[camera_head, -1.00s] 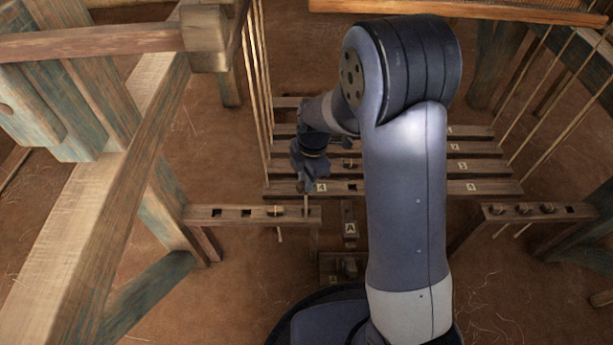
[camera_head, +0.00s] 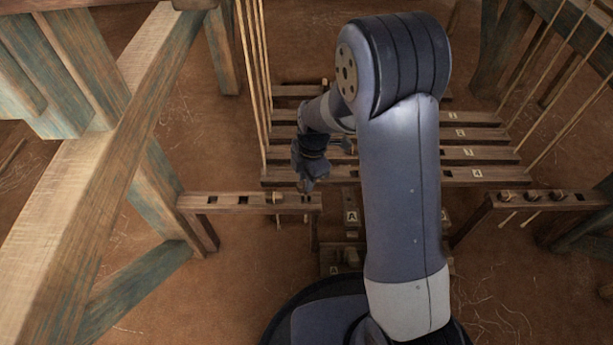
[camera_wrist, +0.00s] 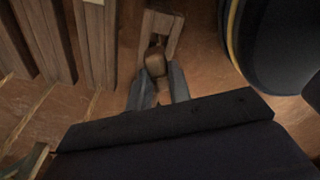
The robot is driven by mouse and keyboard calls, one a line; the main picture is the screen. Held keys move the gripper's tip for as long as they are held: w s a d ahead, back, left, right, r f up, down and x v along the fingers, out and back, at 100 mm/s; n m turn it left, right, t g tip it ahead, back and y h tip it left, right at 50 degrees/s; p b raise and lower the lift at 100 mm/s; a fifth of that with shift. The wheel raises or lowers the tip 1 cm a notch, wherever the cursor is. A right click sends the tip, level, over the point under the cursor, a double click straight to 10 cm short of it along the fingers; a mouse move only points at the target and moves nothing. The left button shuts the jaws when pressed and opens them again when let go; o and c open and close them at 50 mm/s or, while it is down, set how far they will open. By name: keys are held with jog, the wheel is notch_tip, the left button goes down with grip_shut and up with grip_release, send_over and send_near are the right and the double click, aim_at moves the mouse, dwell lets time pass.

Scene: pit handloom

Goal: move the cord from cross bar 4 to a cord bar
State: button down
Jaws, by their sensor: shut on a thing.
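My gripper (camera_head: 307,186) is at the right end of the left cord bar (camera_head: 225,202), just in front of cross bar 4 (camera_head: 480,175). In the wrist view, my gripper (camera_wrist: 160,85) is shut on a small brown wooden block (camera_wrist: 155,63), which seems to be the cord's end piece. The cord itself is hard to make out. The block shows against a slotted wooden piece (camera_wrist: 173,32); I cannot tell if it touches it. My arm hides the middle of the cross bars.
A peg (camera_head: 276,198) sits in the left cord bar, with empty slots to its left. The right cord bar (camera_head: 565,202) holds several pegs. A thick loom beam (camera_head: 75,205) stands at left. Upright cords (camera_head: 256,85) rise behind the left cord bar. Bare floor lies at front left.

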jog(key=shift+f+b, duration=1.9)
jog(key=shift+f, duration=0.95)
jog(key=c, duration=1.2)
grip_release()
jog(key=shift+c, duration=0.2)
jog(key=r+p, duration=0.1)
jog(key=r, duration=0.2)
jog(key=r+p, duration=0.2)
jog(key=r, duration=0.2)
jog(key=d+r+p, duration=0.1)
jog(key=r+p, duration=0.1)
jog(key=r, duration=0.1)
jog(key=shift+w+r, duration=0.3)
jog(key=shift+r, duration=0.05)
